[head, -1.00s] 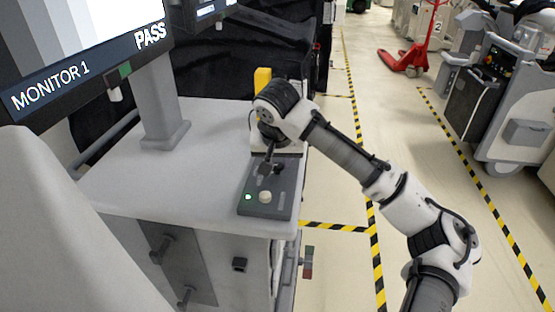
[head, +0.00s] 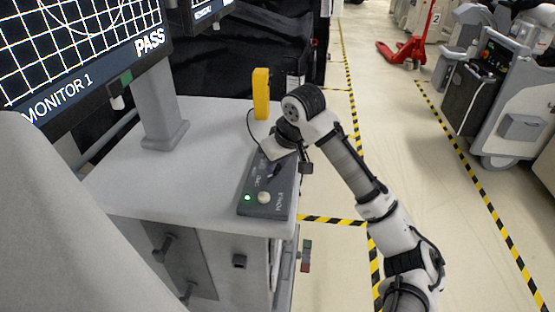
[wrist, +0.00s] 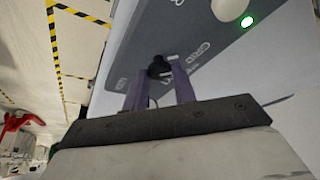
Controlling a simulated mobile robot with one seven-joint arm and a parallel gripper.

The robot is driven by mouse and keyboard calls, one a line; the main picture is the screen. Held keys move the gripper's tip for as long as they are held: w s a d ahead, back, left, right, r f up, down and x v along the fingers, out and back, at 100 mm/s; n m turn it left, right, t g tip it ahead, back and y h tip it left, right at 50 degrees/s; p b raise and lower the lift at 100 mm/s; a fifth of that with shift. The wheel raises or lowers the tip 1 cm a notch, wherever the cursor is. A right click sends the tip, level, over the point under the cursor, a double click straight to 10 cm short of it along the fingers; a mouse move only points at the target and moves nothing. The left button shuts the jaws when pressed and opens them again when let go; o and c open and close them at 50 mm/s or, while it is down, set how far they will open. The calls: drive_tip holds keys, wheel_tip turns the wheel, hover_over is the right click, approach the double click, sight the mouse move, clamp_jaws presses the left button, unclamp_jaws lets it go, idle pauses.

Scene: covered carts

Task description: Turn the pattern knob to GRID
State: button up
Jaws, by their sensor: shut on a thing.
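The pattern knob (wrist: 159,67) is small and black and sits on the dark grey control box (head: 247,205). In the wrist view its white mark points toward the GRID label (wrist: 200,50). My gripper (wrist: 160,82) has its two purple fingers on either side of the knob and is shut on it. In the head view the knob is hard to make out beside my wrist. The monitor (head: 85,45) shows a white grid with part of a circle on black, with PASS below.
The box also has a pale round button (head: 264,198) and a lit green lamp (head: 247,198). A yellow device (head: 261,93) stands behind it on the grey cart top (head: 200,195). Another cart (head: 520,127) and a red pallet jack (head: 405,55) stand across the aisle.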

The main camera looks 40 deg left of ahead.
idle(0.5)
drive_tip(key=o, duration=1)
drive_tip(key=b+v, duration=0.1)
drive_tip(key=v, duration=1.3)
drive_tip(key=shift+d+f+b, duration=0.1)
drive_tip(key=shift+b, duration=0.3)
